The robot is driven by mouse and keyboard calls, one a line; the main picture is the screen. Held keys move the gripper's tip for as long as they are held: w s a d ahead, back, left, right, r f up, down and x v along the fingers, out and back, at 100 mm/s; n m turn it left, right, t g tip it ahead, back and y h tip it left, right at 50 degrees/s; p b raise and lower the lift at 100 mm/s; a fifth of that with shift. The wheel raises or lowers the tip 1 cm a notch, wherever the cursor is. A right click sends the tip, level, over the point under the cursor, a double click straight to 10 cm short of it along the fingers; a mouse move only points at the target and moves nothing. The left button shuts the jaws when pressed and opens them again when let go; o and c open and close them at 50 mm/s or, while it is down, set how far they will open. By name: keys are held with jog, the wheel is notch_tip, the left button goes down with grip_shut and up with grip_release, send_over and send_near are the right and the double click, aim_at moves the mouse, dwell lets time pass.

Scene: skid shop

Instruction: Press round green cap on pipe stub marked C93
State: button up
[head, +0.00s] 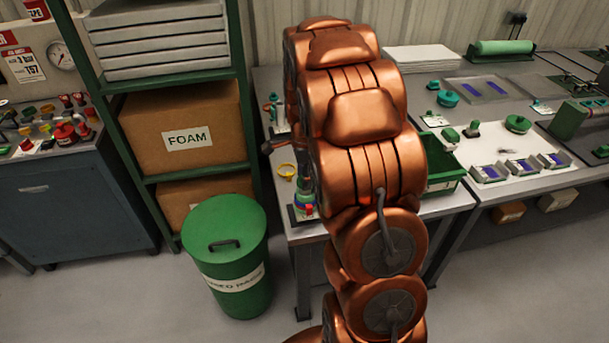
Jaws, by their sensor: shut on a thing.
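My copper arm fills the middle of the head view. My gripper does not show; it seems to be hidden behind the arm. Two round green pieces, possibly caps, are on the bench to the right: one (447,99) towards the back and one (517,124) nearer the middle. A smaller green piece (473,129) stands left of the latter. A teal upright piece (274,109) stands on a small labelled base left of the arm. No marking C93 can be read, so I cannot tell which piece is that stub.
A green tray (443,182) is partly hidden behind my arm. A yellow ring (287,172) and a stacked colored piece (304,202) sit at the bench's left end. A green bin (228,255) and shelving with a foam box (184,128) stand left. Floor shows between bin and bench.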

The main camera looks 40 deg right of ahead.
jog(key=shift+f, duration=0.2)
dwell(0.3)
jog(key=o, duration=1.2)
jog(key=shift+c, duration=0.2)
jog(key=shift+r, duration=0.2)
jog(key=shift+r+p, duration=0.65)
jog(key=shift+r, duration=3.2)
jog(key=shift+c, duration=0.2)
